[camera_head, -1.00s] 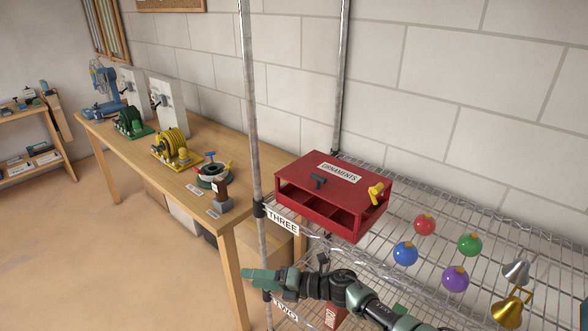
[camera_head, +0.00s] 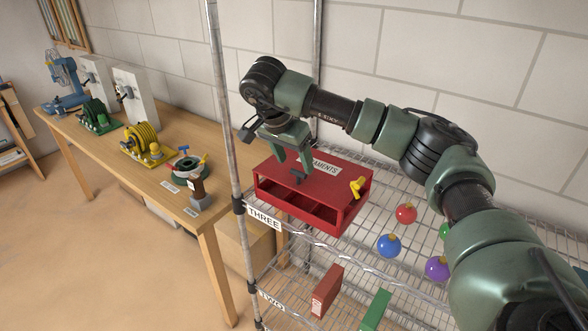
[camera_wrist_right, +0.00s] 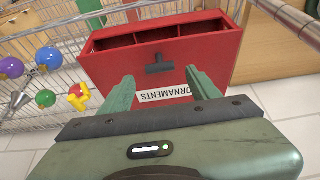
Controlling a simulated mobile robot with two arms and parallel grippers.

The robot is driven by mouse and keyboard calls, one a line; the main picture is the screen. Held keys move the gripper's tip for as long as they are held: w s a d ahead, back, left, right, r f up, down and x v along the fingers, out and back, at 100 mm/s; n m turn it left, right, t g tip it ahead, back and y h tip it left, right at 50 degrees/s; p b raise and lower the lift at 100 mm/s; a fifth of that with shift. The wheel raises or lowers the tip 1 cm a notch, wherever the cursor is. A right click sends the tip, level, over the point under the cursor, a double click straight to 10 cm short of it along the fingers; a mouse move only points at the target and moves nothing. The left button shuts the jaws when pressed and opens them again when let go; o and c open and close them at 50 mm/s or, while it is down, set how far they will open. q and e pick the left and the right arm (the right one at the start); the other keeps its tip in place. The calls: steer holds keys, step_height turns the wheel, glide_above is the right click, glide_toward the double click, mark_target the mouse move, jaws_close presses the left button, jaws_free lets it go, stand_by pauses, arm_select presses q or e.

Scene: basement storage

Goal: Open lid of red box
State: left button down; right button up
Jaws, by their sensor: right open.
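The red box (camera_head: 330,208) labelled ORNAMENTS sits on the wire shelf marked THREE. Its flat red top carries a dark handle (camera_head: 299,175), and its front shows open compartments. My right gripper (camera_head: 292,166) is over the top, pointing down, with its green fingers apart around or just above the handle. In the right wrist view, the handle (camera_wrist_right: 160,68) lies between and beyond the open fingertips (camera_wrist_right: 164,84), and the box (camera_wrist_right: 220,50) fills the upper middle. I cannot tell whether the fingers touch the handle. My left gripper is not in view.
Red (camera_head: 406,213), blue (camera_head: 389,245) and purple (camera_head: 437,268) ornaments are to the right of the box. A metal shelf post (camera_head: 226,110) stands left of it. A wooden workbench (camera_head: 100,150) with reels is farther left.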

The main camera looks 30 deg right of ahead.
mark_target(298, 171)
steer(key=p+x, duration=0.1)
steer(key=x, duration=0.4)
steer(key=shift+d+f, duration=0.1)
steer(key=shift+f, duration=0.25)
jaws_close()
